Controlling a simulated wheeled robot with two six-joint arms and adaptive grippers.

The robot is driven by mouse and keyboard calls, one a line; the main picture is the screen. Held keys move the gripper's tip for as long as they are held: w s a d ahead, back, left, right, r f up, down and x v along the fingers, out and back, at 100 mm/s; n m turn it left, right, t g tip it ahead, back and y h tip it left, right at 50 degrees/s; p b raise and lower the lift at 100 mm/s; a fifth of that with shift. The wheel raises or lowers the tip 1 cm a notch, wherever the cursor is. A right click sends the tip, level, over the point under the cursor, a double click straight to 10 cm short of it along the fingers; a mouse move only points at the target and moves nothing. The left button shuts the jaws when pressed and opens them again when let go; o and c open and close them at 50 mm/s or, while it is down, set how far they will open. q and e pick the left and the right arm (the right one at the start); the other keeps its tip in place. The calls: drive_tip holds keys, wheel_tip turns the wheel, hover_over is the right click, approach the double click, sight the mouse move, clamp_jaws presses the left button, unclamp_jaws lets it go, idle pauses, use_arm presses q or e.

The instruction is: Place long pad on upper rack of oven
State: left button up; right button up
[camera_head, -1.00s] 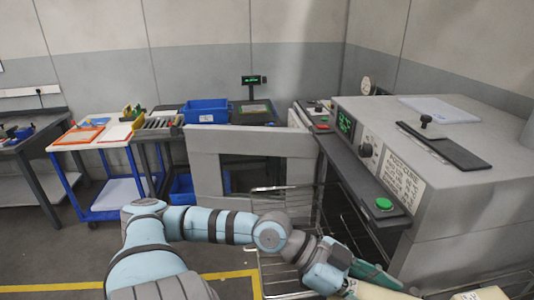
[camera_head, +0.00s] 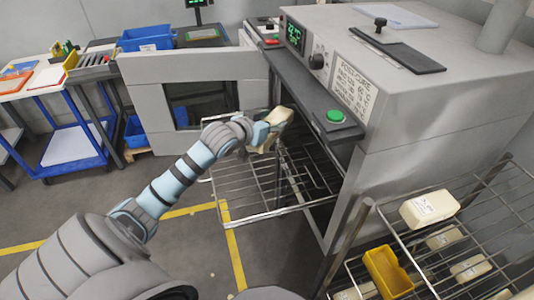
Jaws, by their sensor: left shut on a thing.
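My left gripper (camera_head: 262,134) is shut on a long cream pad (camera_head: 277,121). It holds the pad tilted at the oven's open front, over the inner part of a wire rack. The fingertips are small and partly hidden by the pad. The upper rack (camera_head: 238,217) is pulled out of the oven (camera_head: 440,105), and its front part is bare. I cannot tell whether the pad touches the rack. The grey oven door (camera_head: 142,82) stands open to the left. My right gripper is not in view.
A wire cart (camera_head: 452,208) at the lower right carries several cream blocks, one labelled block (camera_head: 429,209) on top, and a yellow bin (camera_head: 387,272). A green button (camera_head: 335,116) is on the oven's front ledge. The floor left of the rack is clear.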

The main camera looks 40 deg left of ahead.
use_arm(q)
drive_tip(key=shift+n+y, duration=0.4)
drive_tip(key=f, duration=0.3)
drive_tip(key=f+b, duration=0.1)
drive_tip(key=f, duration=0.3)
drive_tip(key=a+f+b, duration=0.1)
drive_tip(key=f, duration=0.2)
drive_tip(key=shift+w+f, duration=0.15)
drive_tip(key=shift+d, duration=0.1)
drive_tip(key=o, duration=1.1)
drive_tip(key=shift+o, duration=0.2)
drive_tip(key=shift+s+r, duration=0.2)
drive_tip(key=p+v, duration=0.3)
drive_tip(key=v, duration=0.8)
drive_tip(key=shift+s+d+r, duration=0.15)
drive_tip(key=shift+s, duration=0.15)
drive_tip(key=shift+w, duration=0.1)
